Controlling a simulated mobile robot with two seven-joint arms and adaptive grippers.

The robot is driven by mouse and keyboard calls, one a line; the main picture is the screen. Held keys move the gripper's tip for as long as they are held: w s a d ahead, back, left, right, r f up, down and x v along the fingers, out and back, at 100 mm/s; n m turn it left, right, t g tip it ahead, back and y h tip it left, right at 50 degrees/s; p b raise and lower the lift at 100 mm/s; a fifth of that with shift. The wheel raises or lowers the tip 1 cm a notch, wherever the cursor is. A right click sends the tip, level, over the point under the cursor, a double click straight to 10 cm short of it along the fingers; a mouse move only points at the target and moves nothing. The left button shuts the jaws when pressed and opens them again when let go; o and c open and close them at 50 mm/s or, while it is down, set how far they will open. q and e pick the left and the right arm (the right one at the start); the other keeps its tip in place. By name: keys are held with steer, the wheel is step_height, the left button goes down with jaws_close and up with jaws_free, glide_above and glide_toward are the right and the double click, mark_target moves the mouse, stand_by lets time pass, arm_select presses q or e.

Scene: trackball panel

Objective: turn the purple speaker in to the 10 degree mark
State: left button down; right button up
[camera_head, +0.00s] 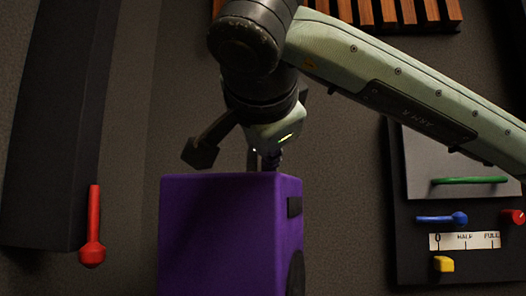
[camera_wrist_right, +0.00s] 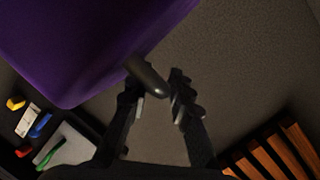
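The purple speaker (camera_head: 215,235) stands at the bottom centre of the head view, with black parts on its right side. It fills the upper left of the right wrist view (camera_wrist_right: 90,40). A dark rod-like handle (camera_wrist_right: 147,76) sticks out from its edge there. My right gripper (camera_head: 262,140) is behind the speaker's top edge in the head view. In the wrist view its two fingers (camera_wrist_right: 157,98) are apart, with the handle's end between or just in front of their tips; contact is unclear. No 10 degree mark can be made out. My left gripper is out of view.
A dark panel (camera_head: 408,235) on the right carries a green bar (camera_head: 470,180), a blue lever (camera_head: 442,218), a red knob (camera_head: 512,216), a yellow block (camera_head: 444,264) and a white scale (camera_head: 482,241). A red ball-ended rod (camera_head: 93,235) is at left. Wooden slats (camera_head: 410,12) are above.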

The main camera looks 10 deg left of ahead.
steer(key=o, duration=0.3)
steer(key=r, duration=0.6)
steer(key=shift+w, duration=0.25)
steer(key=r, duration=0.1)
steer(key=s+r, duration=0.1)
steer(key=r, duration=0.1)
steer(key=shift+d+r, duration=0.1)
steer(key=c, duration=0.3)
steer(key=shift+r, duration=0.3)
steer(key=shift+w+r, duration=0.1)
steer(key=shift+w, duration=0.2)
steer(key=shift+r, duration=0.1)
steer(key=shift+s, duration=0.1)
